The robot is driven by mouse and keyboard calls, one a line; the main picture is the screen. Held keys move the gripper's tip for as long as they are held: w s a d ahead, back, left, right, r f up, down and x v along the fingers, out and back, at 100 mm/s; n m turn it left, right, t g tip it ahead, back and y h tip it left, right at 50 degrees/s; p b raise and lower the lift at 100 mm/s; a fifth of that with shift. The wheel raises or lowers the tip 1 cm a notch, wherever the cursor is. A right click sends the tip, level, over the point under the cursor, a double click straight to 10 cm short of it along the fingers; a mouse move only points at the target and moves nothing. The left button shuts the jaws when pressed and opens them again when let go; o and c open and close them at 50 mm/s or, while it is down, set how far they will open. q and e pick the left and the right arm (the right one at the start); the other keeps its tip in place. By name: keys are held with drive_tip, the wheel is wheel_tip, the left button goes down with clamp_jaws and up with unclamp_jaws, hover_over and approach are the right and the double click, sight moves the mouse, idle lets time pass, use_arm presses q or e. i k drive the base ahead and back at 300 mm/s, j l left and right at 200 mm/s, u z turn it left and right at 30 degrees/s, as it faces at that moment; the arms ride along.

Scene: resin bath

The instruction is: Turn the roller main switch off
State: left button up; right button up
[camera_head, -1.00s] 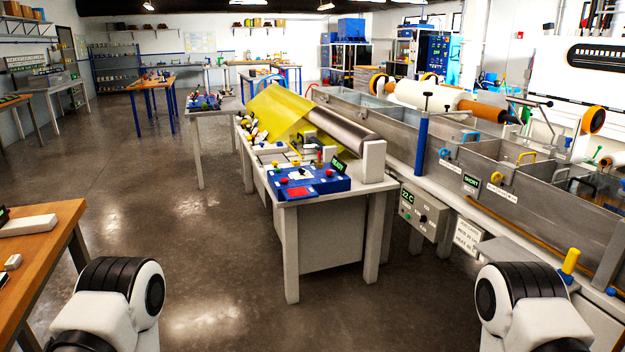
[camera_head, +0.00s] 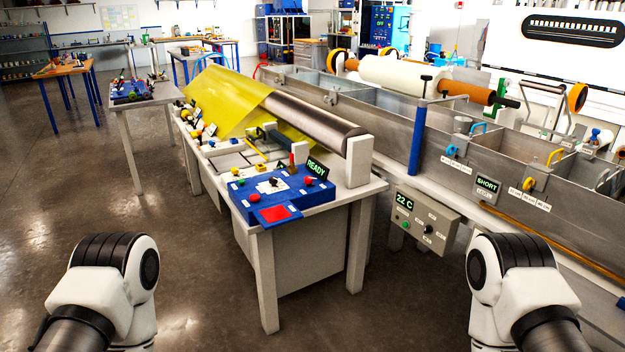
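A blue control box (camera_head: 283,195) sits on the front end of the long roller table. It has red and black knobs, a red pad (camera_head: 275,213) and a green READY display (camera_head: 317,169). A grey control box (camera_head: 424,220) with a 22 C display, a green button and a black knob is fixed to the front of the metal bath on the right. I cannot tell which control is the roller main switch; the labels are too small to read. Only my arm links show at the lower left and lower right; both grippers are out of view.
The roller table (camera_head: 340,195) carries a dark roller (camera_head: 318,122) and a yellow sheet (camera_head: 222,98). The long metal bath (camera_head: 395,140) runs along the right, with a SHORT sign (camera_head: 487,184). A smaller table (camera_head: 140,98) stands at the left. The floor (camera_head: 85,190) at left is clear.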

sight(307, 180)
drive_tip(key=i+j+z, duration=0.15)
drive_tip(key=z, duration=0.2)
drive_tip(key=i+j+z, duration=0.2)
drive_tip(key=z, duration=0.15)
drive_tip(key=i+j+z, duration=0.35)
drive_tip(key=k+l, duration=0.1)
